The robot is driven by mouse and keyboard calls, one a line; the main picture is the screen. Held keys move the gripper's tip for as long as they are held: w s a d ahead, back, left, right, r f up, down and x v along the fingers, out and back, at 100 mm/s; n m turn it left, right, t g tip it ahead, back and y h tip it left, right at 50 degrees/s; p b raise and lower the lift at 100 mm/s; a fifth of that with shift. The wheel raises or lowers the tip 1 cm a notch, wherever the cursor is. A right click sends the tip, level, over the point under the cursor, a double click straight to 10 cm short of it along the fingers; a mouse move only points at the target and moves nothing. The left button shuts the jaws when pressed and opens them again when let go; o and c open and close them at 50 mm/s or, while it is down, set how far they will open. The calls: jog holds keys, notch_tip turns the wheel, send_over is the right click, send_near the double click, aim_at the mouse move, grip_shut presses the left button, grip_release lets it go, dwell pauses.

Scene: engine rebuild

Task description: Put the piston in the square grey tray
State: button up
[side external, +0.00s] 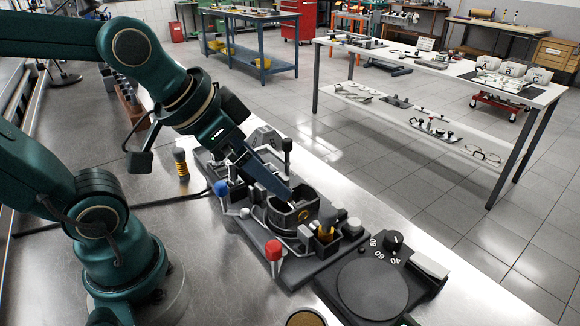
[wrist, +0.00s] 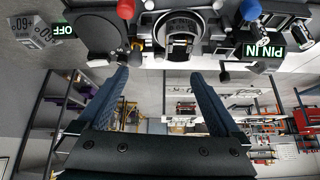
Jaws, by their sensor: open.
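I cannot make out a square grey tray in either view.
A red-knobbed lever (side external: 273,250) and a blue-knobbed lever (side external: 220,188) stand close to the piston. A black hotplate (side external: 372,288) with a dial lies at the right. A lit "PIN IN" sign (wrist: 263,50) shows in the wrist view.

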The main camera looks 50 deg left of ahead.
send_near(296, 202)
notch_tip(296, 202, up, 3)
jog(key=w+d, duration=0.2)
jog(key=d, duration=0.1)
jog(key=f, duration=0.1)
jog(key=a+f+g, duration=0.1)
jog(key=w+a+f+n+g, duration=0.1)
jog(key=f, duration=0.1)
jog(key=shift+a+f, duration=0.2)
jog(key=shift+f, duration=0.45)
jog(key=shift+x, duration=2.4)
jog(key=shift+s, duration=0.1)
grip_shut()
